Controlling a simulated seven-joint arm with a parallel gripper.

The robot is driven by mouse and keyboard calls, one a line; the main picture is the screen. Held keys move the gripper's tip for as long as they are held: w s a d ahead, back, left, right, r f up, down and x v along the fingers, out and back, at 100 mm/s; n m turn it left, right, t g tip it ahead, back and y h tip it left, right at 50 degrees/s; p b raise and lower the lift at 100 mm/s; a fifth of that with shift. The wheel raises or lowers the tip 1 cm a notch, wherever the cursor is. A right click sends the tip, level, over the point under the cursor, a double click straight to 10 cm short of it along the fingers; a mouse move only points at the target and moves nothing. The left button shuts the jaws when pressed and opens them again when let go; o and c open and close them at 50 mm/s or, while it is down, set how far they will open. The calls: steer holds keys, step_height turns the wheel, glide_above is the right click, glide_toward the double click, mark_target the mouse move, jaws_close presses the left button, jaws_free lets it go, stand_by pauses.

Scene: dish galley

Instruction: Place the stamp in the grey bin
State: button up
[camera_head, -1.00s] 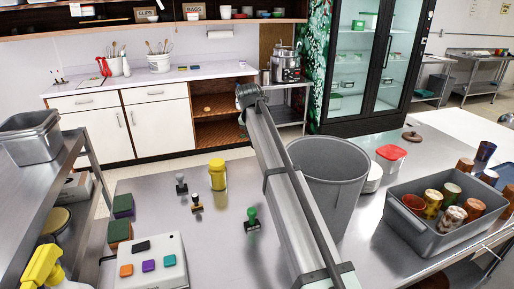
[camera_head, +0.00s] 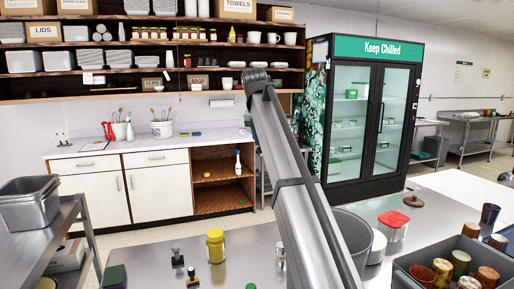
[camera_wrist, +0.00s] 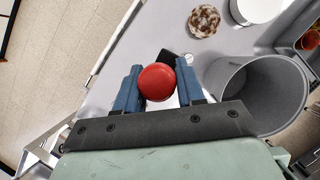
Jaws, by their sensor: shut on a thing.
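In the wrist view my gripper (camera_wrist: 157,88) has its blue fingers closed on a stamp with a round red knob (camera_wrist: 158,82). A black part (camera_wrist: 170,57) shows just beyond the knob; the rest of the stamp is hidden under it. The grey bin (camera_wrist: 257,95) is to the right of the gripper in the wrist view, open at the top and apart from the held stamp. In the head view the bin (camera_head: 357,240) is partly behind my arm, and my gripper cannot be made out there.
A grey stamp (camera_head: 177,257), an orange-and-black stamp (camera_head: 192,277) and a yellow jar (camera_head: 215,246) stand on the metal counter. A grey tub (camera_head: 412,275) of cups and a red-lidded container (camera_head: 393,226) are on the right. A mottled round thing (camera_wrist: 204,20) lies left of the bin.

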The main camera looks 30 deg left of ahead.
steer(key=s+d+m, duration=0.1)
steer(key=s+d, duration=0.6)
steer(key=d, duration=0.6)
steer(key=s+d+m, duration=0.2)
steer(key=s+d, duration=0.5)
steer(key=d, duration=0.5)
step_height(320, 180, down, 16)
steer(key=shift+w+f+n, duration=0.2)
steer(key=shift+w+n, duration=0.1)
steer(key=shift+w, duration=0.15)
steer(key=shift+a, duration=0.15)
steer(key=o, duration=1.2)
